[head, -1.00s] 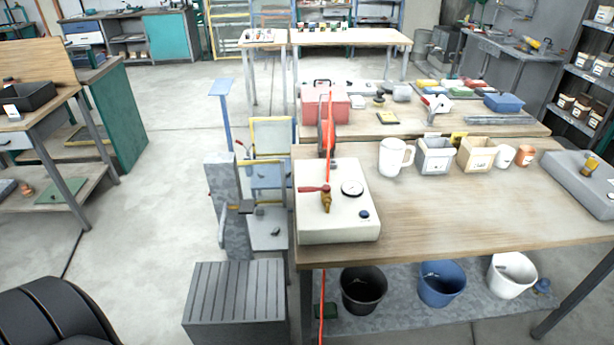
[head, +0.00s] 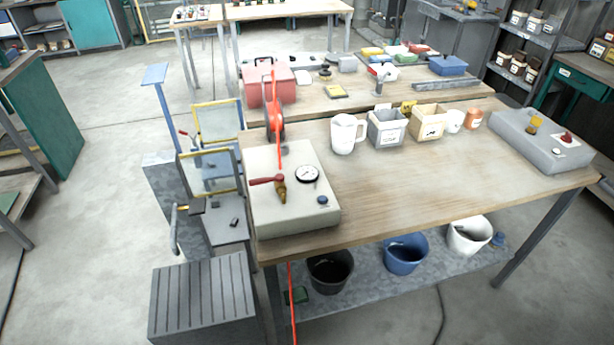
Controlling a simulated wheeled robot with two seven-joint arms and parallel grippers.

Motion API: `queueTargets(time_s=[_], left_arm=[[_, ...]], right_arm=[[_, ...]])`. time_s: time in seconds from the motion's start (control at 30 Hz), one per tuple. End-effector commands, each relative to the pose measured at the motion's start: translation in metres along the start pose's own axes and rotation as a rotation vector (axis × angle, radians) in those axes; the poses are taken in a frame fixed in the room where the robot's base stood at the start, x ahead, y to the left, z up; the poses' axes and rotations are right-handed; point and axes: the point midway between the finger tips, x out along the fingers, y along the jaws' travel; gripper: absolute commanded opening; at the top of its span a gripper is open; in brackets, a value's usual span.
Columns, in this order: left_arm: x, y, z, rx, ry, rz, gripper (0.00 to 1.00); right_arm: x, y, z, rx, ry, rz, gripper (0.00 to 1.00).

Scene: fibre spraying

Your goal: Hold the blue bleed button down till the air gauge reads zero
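The cream air control box (head: 290,205) sits on the front left corner of the wooden workbench. The blue bleed button (head: 322,200) is on its top, near the front right corner, with nothing touching it. The round white air gauge (head: 307,174) is on the box top behind the button; its reading is too small to tell. A brass valve with a red lever (head: 270,180) stands to the left of the gauge. Neither of my grippers shows in the head view.
A red hose (head: 277,130) runs down behind the box and below the bench. A white jug (head: 344,134), a grey bin (head: 387,128) and a beige bin (head: 428,121) stand behind right. The bench front right of the box is clear. A grey ribbed step (head: 203,300) is on the floor at left.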

Motion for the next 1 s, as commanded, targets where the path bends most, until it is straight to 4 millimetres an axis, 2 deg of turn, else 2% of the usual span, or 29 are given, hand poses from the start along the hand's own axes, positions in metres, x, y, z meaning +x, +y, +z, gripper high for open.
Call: queueTargets(time_s=[0.27,0.4,0.53,0.57,0.8,1.0], left_arm=[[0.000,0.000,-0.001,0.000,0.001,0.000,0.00],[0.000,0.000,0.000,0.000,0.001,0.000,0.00],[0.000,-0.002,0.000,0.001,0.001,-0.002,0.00],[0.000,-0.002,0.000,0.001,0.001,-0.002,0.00],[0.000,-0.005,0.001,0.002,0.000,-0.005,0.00],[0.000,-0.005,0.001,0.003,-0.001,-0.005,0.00]], right_arm=[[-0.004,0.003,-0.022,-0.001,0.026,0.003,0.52],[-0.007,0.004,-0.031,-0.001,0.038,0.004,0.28],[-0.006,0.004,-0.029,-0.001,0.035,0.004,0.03],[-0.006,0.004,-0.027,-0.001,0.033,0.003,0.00],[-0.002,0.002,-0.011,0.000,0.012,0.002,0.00],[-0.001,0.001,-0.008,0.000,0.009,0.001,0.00]])
